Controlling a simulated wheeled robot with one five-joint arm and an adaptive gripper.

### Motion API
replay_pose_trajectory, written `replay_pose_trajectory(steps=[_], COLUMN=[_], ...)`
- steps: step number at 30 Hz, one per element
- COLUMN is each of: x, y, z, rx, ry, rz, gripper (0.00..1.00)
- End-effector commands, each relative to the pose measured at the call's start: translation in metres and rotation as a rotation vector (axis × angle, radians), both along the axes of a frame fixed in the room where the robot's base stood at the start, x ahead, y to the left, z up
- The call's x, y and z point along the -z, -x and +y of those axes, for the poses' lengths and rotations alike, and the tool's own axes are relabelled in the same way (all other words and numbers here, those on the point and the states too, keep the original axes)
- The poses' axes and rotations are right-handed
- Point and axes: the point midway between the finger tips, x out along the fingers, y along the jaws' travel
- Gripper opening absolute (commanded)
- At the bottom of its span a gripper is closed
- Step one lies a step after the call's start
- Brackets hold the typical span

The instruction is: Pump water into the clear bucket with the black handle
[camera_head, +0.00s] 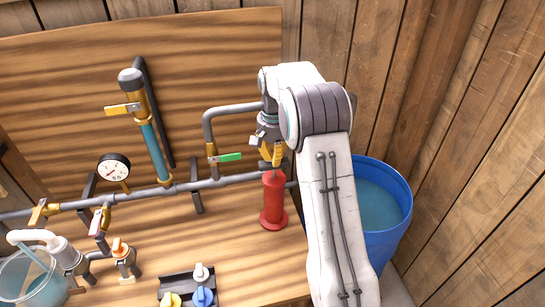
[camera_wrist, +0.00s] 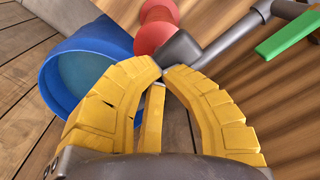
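A clear bucket (camera_head: 8,280) with bluish water stands at the lower left of the head view, cut by the frame edge. A white spout (camera_head: 32,237) reaches over it, and I cannot make out a black handle. A red pump (camera_head: 272,205) stands upright at the right end of the bench; it shows as a red body in the wrist view (camera_wrist: 157,28). My gripper (camera_head: 270,165) is just above the pump. In the wrist view its yellow fingertips (camera_wrist: 166,69) are close together at a dark grey handle end (camera_wrist: 180,47). Whether they grip it is unclear.
A blue bucket (camera_head: 400,205) of water stands right of the bench. Pipes carry a green-handled valve (camera_head: 229,157), yellow-handled valves (camera_head: 122,110), an orange-handled valve (camera_head: 119,246) and a gauge (camera_head: 113,167). A dark tray (camera_head: 174,282) holds coloured knobs at the front. Wooden walls close the back and right.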

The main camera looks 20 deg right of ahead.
Motion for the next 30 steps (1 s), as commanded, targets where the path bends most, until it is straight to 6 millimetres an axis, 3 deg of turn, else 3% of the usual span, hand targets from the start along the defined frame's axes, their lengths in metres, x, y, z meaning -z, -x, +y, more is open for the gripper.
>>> replay_pose_trajectory(steps=[7, 13, 30], x=[0.021, 0.015, -0.040], y=[0.001, 0.001, 0.001], z=[0.000, 0.000, 0.000], rx=[0.000, 0.000, 0.000], ry=[-0.002, -0.002, -0.001], rz=[0.006, 0.006, 0.006], gripper=[0.00, 0.00, 0.00])
